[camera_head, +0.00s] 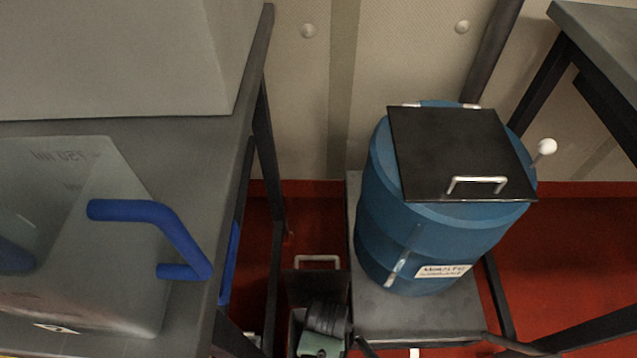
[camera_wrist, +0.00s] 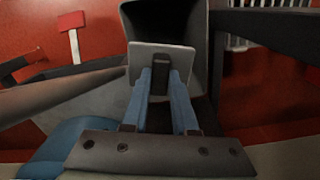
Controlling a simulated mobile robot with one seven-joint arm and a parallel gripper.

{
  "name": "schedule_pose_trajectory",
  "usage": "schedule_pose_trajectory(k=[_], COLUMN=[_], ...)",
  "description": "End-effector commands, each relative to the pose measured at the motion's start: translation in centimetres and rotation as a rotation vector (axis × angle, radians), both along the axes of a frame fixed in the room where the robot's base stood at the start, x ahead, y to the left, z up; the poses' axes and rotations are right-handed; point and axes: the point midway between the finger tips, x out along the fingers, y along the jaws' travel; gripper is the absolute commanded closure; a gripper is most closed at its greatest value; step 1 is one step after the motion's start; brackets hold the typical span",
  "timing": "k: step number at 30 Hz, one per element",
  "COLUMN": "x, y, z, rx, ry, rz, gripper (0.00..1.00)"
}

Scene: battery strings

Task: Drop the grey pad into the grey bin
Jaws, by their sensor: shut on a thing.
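My gripper (camera_wrist: 160,75) has blue fingers and is shut on the grey pad (camera_wrist: 143,57), a flat light-grey plate seen in the wrist view. Beyond the pad is a dark, open-mouthed container (camera_wrist: 207,40), apparently the grey bin. The pad overlaps the view of its mouth; I cannot tell whether any of the pad is inside. Its interior is too dark to read. In the head view, a dark box-like thing with a light handle (camera_head: 318,260) stands low between the tables, partly cut off. The pad cannot be made out there.
A blue barrel (camera_head: 428,245) with a black handled lid (camera_head: 455,150) stands on a low grey table (camera_head: 400,322). At left, a grey table (camera_head: 190,150) holds a clear box with blue handles (camera_head: 150,212). Another table (camera_head: 600,35) is at upper right. Red floor (camera_head: 580,235) shows at right.

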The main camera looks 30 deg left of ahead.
Motion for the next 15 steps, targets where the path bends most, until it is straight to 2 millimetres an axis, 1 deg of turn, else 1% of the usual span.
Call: schedule_pose_trajectory(k=[4, 5, 9, 10, 15], x=[0.00, 0.00, 0.00, 0.00, 0.00], y=[0.00, 0.00, 0.00, 0.00, 0.01], z=[0.10, 0.10, 0.10, 0.10, 0.09], rx=[0.000, 0.000, 0.000, 0.000, 0.000], ry=[0.000, 0.000, 0.000, 0.000, 0.000], rz=[0.000, 0.000, 0.000, 0.000, 0.000], gripper=[1.00, 0.68, 0.43, 0.39, 0.39])
